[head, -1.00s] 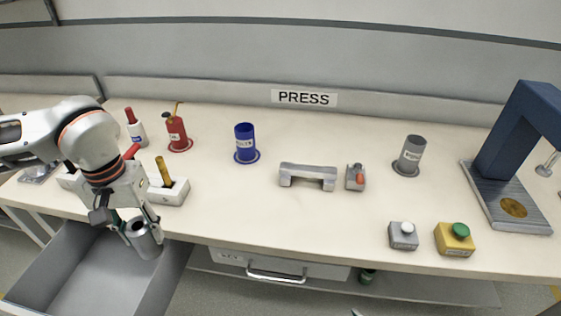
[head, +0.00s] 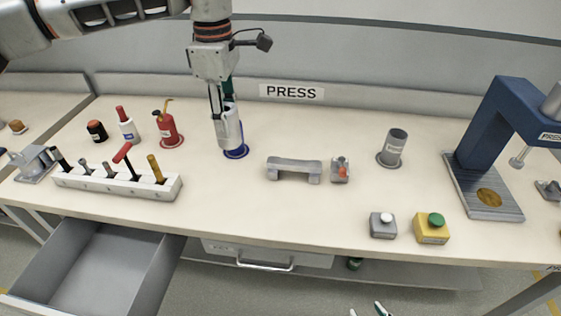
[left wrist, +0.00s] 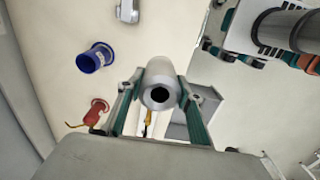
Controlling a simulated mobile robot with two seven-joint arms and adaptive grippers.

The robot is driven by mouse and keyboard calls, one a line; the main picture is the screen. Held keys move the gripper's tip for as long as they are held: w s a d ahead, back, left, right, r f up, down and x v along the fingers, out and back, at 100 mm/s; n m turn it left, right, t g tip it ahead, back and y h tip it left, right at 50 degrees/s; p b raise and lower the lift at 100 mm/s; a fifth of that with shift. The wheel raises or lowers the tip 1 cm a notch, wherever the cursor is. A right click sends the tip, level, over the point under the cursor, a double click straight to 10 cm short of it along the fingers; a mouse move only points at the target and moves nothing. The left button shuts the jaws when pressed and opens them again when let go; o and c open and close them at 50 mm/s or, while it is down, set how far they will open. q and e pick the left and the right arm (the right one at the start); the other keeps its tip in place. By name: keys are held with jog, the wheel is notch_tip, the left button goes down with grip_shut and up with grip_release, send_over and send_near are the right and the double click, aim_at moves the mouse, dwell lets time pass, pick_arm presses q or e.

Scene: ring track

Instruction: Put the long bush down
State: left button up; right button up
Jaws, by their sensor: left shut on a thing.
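My left gripper (head: 227,100) is shut on the long bush (head: 231,132), a grey metal cylinder, held upright above the bench. In the left wrist view the bush (left wrist: 160,82) shows its round bore end-on between the fingers. In the head view it covers most of the blue pot (head: 237,155); in the left wrist view the pot (left wrist: 94,58) is open, looks empty and stands apart from the bush. A grey pot (head: 392,148) stands further right. My right gripper (head: 368,311) shows only two separated fingertips at the bottom edge.
A white tool rack (head: 115,185), a red can (head: 168,130) and bottles stand left. A grey bridge-shaped block (head: 294,168) lies mid-bench. Button boxes (head: 431,228) and the blue press (head: 492,140) are right. An open drawer (head: 100,270) juts out front left.

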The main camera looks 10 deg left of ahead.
aim_at(231, 146)
pick_arm(q)
notch_tip(231, 146, down, 20)
jog(key=shift+r+b, duration=0.2)
jog(key=shift+b, duration=0.25)
jog(key=shift+f, duration=0.2)
jog(key=o, duration=1.2)
jog(key=shift+o, duration=0.2)
jog(key=shift+r, duration=0.1)
notch_tip(231, 146, up, 12)
jog(key=shift+r, duration=0.1)
